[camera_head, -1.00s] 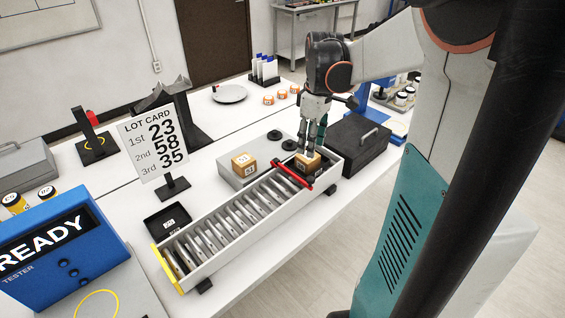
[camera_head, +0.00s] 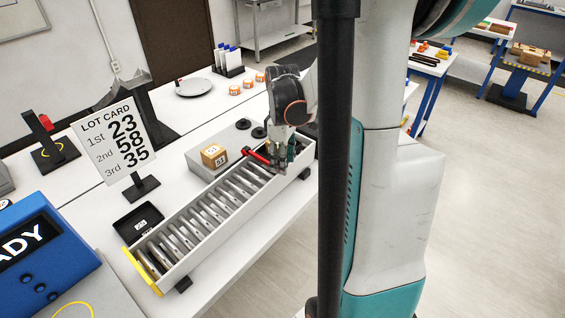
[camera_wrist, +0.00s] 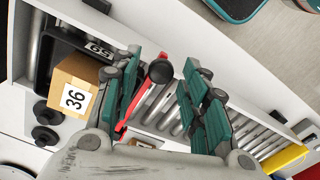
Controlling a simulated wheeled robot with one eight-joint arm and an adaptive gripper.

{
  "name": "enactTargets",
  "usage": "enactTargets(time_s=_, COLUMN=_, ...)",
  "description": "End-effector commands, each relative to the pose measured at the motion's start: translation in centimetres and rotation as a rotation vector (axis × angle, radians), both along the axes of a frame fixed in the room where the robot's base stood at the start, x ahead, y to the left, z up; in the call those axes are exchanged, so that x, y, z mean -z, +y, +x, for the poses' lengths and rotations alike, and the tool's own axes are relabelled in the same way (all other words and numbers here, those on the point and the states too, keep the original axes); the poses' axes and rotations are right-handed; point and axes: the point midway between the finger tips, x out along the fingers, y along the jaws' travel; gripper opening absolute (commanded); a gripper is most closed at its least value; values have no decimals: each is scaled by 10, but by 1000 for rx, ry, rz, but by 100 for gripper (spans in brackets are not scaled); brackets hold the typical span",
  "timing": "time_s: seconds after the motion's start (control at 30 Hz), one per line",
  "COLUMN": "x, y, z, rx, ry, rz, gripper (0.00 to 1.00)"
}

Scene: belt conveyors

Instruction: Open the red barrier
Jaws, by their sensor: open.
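The red barrier (camera_head: 257,155) lies across the white roller conveyor (camera_head: 205,235) near its far end. In the wrist view the barrier is a red bar (camera_wrist: 146,96) with a round black knob (camera_wrist: 160,72) at its upper end. My gripper (camera_head: 279,166) is over the conveyor at the barrier. Its teal-padded fingers are spread in the wrist view (camera_wrist: 160,85), and the bar and knob appear between them. I cannot tell whether a finger touches the bar. A wooden block marked 36 (camera_wrist: 75,88) sits in a black tray (camera_wrist: 62,45) beyond the barrier.
Another wooden block (camera_head: 214,155) stands on a grey platform (camera_head: 205,170) beside the conveyor. A lot card (camera_head: 116,140) reads 23, 58, 35. A black tray (camera_head: 138,223) and the blue tester (camera_head: 40,255) are at the near left. The conveyor's near end is yellow (camera_head: 140,272).

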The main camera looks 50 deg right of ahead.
Motion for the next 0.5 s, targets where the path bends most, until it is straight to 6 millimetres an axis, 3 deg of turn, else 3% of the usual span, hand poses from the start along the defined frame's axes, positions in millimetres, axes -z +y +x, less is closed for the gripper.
enactTargets(time_s=0.37, x=5, y=0, z=0, rx=0, ry=0, rz=0, gripper=41)
enactTargets(time_s=0.5, x=5, y=0, z=0, rx=0, ry=0, rz=0, gripper=9)
